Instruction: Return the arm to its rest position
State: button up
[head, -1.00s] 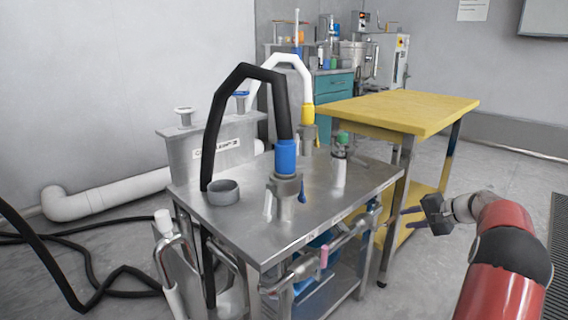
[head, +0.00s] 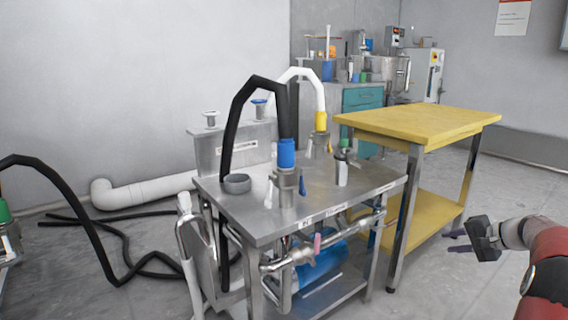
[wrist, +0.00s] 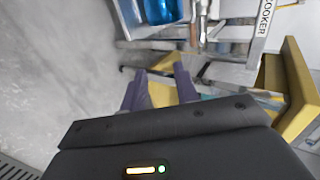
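My gripper (head: 457,241) is at the right of the head view, in front of the yellow table and clear of it. Its two purple fingers stand apart with nothing between them, and they also show apart in the wrist view (wrist: 159,82). My red arm runs off the right edge of the head view, so most of it is out of sight.
A steel table (head: 325,195) with pipes, a black hose (head: 237,115) and a blue tank (head: 318,265) stands in the middle. A yellow table (head: 425,123) is close behind my gripper. Bare floor (head: 430,290) lies in front.

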jog(key=s+a+r+n+g+h+p, duration=0.1)
jog(key=s+a+r+n+p, duration=0.1)
jog(key=s+a+r, duration=0.45)
jog(key=s+a+r+n+g+h+p, duration=0.1)
jog(key=a+r, duration=0.2)
jog(key=a, duration=0.6)
jog(key=s+a+r+n+g+h+p, duration=0.1)
jog(key=s+a+r+n+g+p, duration=0.1)
jog(key=s+a+r, duration=0.45)
jog(key=s+a+n+h+p, duration=0.1)
jog(key=s+a, duration=0.4)
jog(key=s, duration=0.6)
jog(key=s+a+n+h+p, duration=0.2)
jog(key=s+a+n+p, duration=0.2)
jog(key=s, duration=0.8)
jog(key=shift+a+f+n+t+p, duration=0.3)
jog(key=shift+a+f+t+p, duration=0.1)
jog(key=shift+a, duration=0.3)
